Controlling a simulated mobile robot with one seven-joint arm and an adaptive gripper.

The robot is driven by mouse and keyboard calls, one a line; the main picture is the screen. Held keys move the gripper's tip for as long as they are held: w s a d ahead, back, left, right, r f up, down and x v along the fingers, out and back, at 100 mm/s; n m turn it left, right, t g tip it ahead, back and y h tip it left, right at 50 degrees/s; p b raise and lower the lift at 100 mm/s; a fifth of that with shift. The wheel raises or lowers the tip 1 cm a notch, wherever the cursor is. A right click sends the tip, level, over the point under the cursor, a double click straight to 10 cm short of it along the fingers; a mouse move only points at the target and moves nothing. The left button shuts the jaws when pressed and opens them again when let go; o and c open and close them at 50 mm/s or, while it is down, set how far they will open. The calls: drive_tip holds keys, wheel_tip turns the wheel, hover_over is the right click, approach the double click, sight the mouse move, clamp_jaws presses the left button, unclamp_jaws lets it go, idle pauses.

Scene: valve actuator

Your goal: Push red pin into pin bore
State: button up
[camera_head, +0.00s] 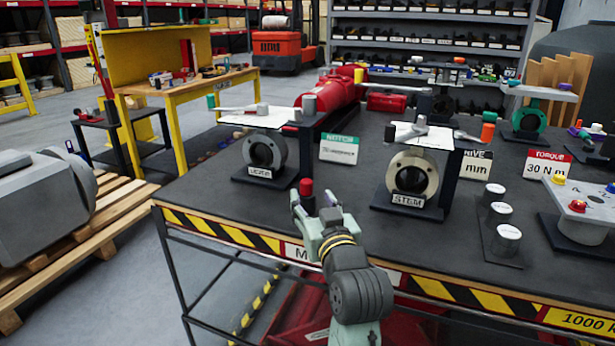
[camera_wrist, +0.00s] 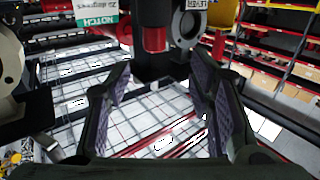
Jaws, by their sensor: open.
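The red pin (camera_head: 306,187) stands upright at the table's front edge, its red top above a black lower part. In the wrist view the picture is inverted and the red pin (camera_wrist: 154,39) hangs ahead of the fingers. My gripper (camera_head: 317,203) is at the front edge, close to the pin. In the wrist view my gripper (camera_wrist: 160,75) has its fingers wide apart with nothing between them. The pin lies beyond the fingertips, with no visible contact. I cannot make out the pin bore.
A ring fixture labelled LEVER (camera_head: 264,151) stands behind left of the pin. One labelled STEM (camera_head: 412,180) stands to the right. A NOTCH sign (camera_head: 339,149) stands between them. Silver-topped cylinders (camera_head: 507,238) are farther right. Some tabletop between the fixtures is clear.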

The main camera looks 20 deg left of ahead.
sight(308, 186)
drive_tip(key=shift+w+d+p+x, duration=0.15)
drive_tip(key=shift+p+x, duration=0.4)
drive_tip(key=shift+x, duration=1.15)
drive_tip(key=shift+w+d+p+x, duration=0.15)
drive_tip(key=shift+p+x, duration=0.35)
drive_tip(key=shift+x, duration=1.2)
drive_tip(key=shift+s+f, duration=0.1)
drive_tip(key=shift+f, duration=0.05)
drive_tip(key=shift+c, duration=0.5)
clamp_jaws()
